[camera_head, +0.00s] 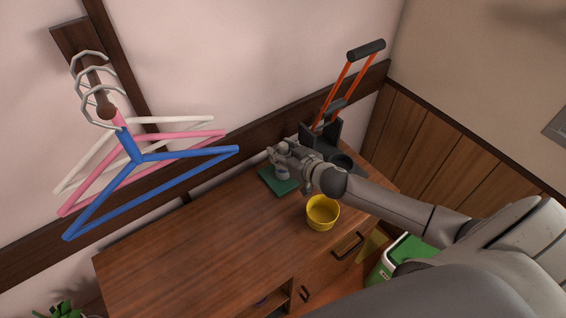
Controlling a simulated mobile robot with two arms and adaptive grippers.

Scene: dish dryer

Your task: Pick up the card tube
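My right gripper (281,154) is over the back right part of the wooden desk (190,245), seen small and from behind its wrist. It is just above a dark green flat item (267,183) on the desk. A small pale grey, rounded shape (283,174) shows under the fingers. I cannot tell whether it is the card tube or part of the gripper. No card tube can be made out clearly elsewhere. Whether the fingers are open or shut is too small to see. My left gripper is not in view.
A yellow cup-like container (322,213) stands near the desk's front edge, below my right forearm. A dark cart with an orange-railed handle (366,50) is behind my wrist. Coloured hangers (140,160) hang at left. The desk's left half is clear.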

